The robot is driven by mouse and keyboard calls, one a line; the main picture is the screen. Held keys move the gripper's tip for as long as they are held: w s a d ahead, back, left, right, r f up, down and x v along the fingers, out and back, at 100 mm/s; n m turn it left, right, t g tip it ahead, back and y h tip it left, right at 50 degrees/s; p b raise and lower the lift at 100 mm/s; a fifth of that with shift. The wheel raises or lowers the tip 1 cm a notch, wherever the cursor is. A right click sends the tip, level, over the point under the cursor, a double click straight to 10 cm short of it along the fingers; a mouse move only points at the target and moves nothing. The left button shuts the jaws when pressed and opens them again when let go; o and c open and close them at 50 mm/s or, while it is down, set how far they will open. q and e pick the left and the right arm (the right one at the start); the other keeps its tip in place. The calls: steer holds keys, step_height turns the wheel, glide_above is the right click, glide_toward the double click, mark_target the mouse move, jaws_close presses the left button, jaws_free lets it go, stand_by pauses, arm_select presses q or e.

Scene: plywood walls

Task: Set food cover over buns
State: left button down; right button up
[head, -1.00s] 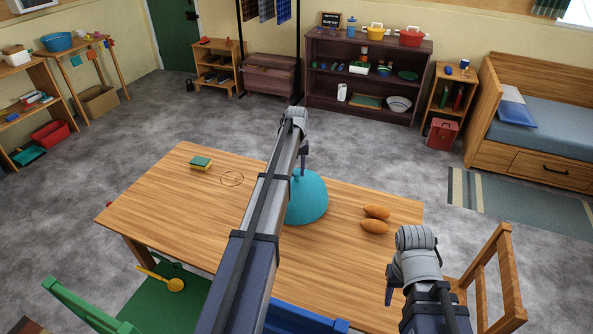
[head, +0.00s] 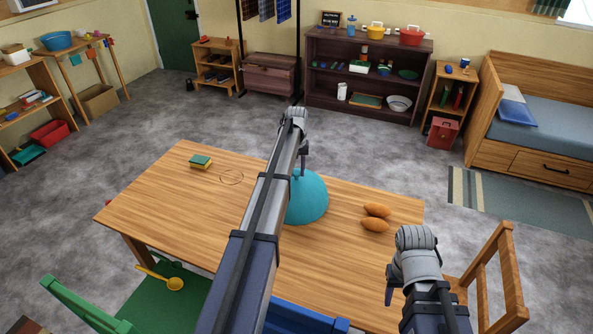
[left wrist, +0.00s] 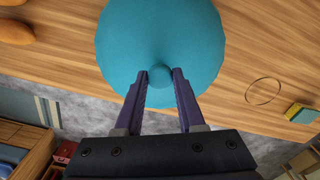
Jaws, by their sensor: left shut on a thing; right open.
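The food cover is a teal dome (head: 308,198) on the wooden table, partly hidden behind my left arm in the head view. My left gripper (head: 303,165) is at the top of the dome, shut on its knob. In the left wrist view the dome (left wrist: 160,35) lies below the left gripper (left wrist: 160,75), with the round knob between its fingertips. Two brown buns (head: 376,218) lie on the table to the right of the dome, apart from it. They also show at the upper left of the left wrist view (left wrist: 15,32). My right gripper (head: 391,287) is open and empty by the table's right edge.
A green and yellow sponge (head: 200,162) and a thin ring outline (head: 231,177) are on the table's left part. A wooden chair (head: 492,275) stands at the right. A green chair (head: 85,305) and a blue chair (head: 305,318) are at the front. The table's front left is clear.

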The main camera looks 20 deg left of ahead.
arm_select(q)
steer(key=shift+f, duration=0.1)
steer(key=shift+c, duration=2.2)
jaws_free()
step_height(320, 180, up, 8)
steer(key=p, duration=0.8)
steer(key=shift+f, duration=0.1)
